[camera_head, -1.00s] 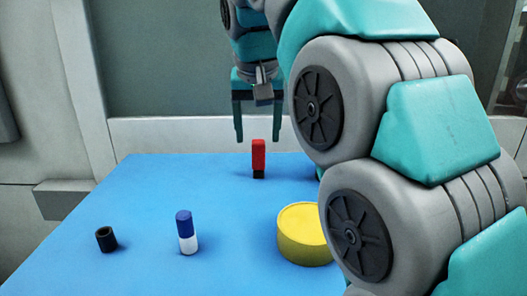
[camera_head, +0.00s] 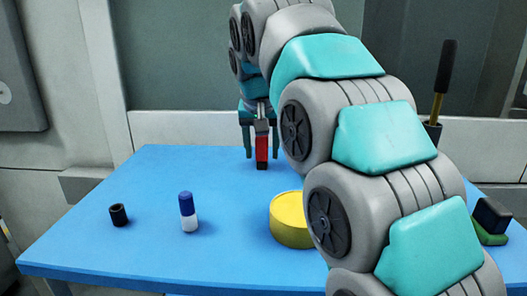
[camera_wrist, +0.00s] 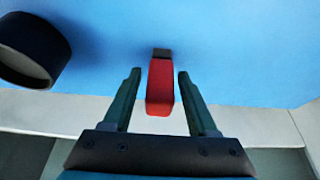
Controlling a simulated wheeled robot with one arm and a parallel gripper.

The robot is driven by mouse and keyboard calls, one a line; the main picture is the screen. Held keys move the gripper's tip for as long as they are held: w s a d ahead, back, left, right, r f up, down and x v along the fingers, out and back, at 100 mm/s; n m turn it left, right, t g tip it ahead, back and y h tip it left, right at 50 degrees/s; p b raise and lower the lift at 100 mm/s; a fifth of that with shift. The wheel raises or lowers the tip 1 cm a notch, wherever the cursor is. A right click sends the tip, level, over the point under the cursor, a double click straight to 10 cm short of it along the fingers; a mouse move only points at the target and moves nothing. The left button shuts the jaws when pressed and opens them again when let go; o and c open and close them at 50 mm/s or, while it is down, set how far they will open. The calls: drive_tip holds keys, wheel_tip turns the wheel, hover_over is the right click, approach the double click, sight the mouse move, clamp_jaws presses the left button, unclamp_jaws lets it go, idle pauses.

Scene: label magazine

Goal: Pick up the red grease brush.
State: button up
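The red grease brush (camera_head: 262,148) stands upright near the far edge of the blue table, with its dark end down. In the wrist view the red brush (camera_wrist: 160,88) shows between the two fingers, with a gap on each side. My gripper (camera_head: 262,157) is lowered over the brush, one finger to its left and one to its right. In the wrist view my gripper (camera_wrist: 159,73) is open and not touching the brush. The brush's top is partly hidden by the gripper in the head view.
On the blue table (camera_head: 120,255) stand a black ring-like piece (camera_head: 119,215), a blue-and-white cylinder (camera_head: 188,212) and a yellow round tin (camera_head: 290,222). A black cup (camera_head: 433,131) holding a handled tool and a dark block on green (camera_head: 492,216) are at right. The wrist view shows a dark cup (camera_wrist: 32,50).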

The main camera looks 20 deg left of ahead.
clamp_jaws()
drive_tip(key=shift+r, duration=0.2)
idle(0.6)
drive_tip(key=shift+r, duration=1.25)
drive_tip(key=shift+r, duration=0.15)
drive_tip(key=shift+r, duration=0.15)
drive_tip(key=s+d+b, duration=0.1)
drive_tip(key=s+d, duration=0.1)
drive_tip(key=d, duration=0.2)
drive_tip(key=s+d+r, duration=0.1)
drive_tip(key=s+d, duration=0.2)
drive_tip(key=d, duration=0.2)
drive_tip(key=s+d+b, duration=0.1)
drive_tip(key=s+d, duration=0.2)
drive_tip(key=d, duration=0.1)
drive_tip(key=shift+s+d+r+b, duration=0.2)
drive_tip(key=shift+d+r+b, duration=0.05)
drive_tip(key=shift+d+b, duration=0.1)
